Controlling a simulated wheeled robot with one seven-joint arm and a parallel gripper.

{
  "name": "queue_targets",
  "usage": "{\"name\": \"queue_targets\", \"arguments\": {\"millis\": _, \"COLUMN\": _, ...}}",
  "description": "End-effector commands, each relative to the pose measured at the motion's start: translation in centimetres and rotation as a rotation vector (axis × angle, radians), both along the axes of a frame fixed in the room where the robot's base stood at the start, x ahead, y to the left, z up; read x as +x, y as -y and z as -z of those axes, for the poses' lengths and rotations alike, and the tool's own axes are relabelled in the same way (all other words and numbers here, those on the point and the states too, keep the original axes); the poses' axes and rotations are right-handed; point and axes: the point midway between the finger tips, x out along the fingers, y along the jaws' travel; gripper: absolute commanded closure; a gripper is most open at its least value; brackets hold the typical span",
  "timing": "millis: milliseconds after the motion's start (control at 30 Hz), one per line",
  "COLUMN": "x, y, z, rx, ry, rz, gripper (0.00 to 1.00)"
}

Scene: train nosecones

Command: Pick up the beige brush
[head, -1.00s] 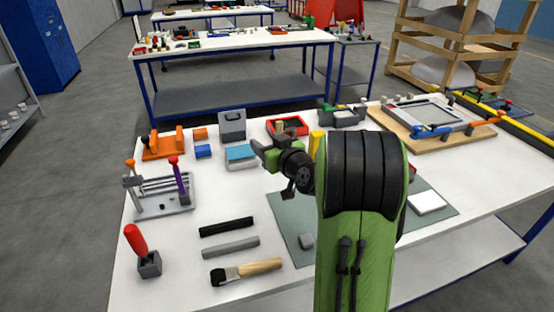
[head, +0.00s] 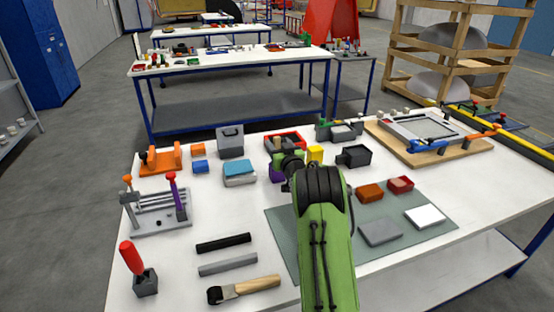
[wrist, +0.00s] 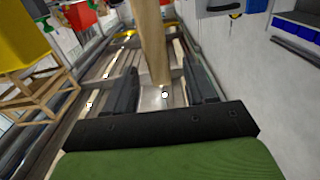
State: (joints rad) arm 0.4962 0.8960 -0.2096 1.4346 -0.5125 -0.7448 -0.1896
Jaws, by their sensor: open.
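The beige brush (head: 243,289) lies on the white table near its front edge in the head view. Its dark bristles point left and its beige handle points right. My gripper shows in the wrist view (wrist: 164,92) with two dark fingers apart and nothing between them. In the head view my green arm reaches over the table to the right of the brush, and my gripper's fingers are mostly hidden behind the arm. The brush does not show in the wrist view, which looks out across the hall.
A grey bar (head: 228,264) and a black bar (head: 223,243) lie just behind the brush. A red-handled tool in a grey block (head: 145,283) stands to the left. A green-grey mat (head: 283,225) with several blocks lies to the right. The table between brush and red-handled tool is clear.

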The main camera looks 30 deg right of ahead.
Motion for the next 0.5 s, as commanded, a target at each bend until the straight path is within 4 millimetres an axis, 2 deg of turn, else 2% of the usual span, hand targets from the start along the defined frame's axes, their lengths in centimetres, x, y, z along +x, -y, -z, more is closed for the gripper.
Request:
{"name": "queue_targets", "arguments": {"millis": 133, "x": 2.0, "y": 0.4, "z": 0.1, "rx": 0.0, "ry": 0.001, "rz": -0.003, "gripper": 0.45}}
{"name": "queue_targets", "arguments": {"millis": 400, "x": 2.3, "y": 0.6, "z": 0.1, "rx": 0.001, "ry": -0.001, "rz": -0.001, "gripper": 0.45}}
{"name": "queue_targets", "arguments": {"millis": 500, "x": 2.3, "y": 0.6, "z": 0.1, "rx": 0.001, "ry": -0.001, "rz": -0.001, "gripper": 0.58}}
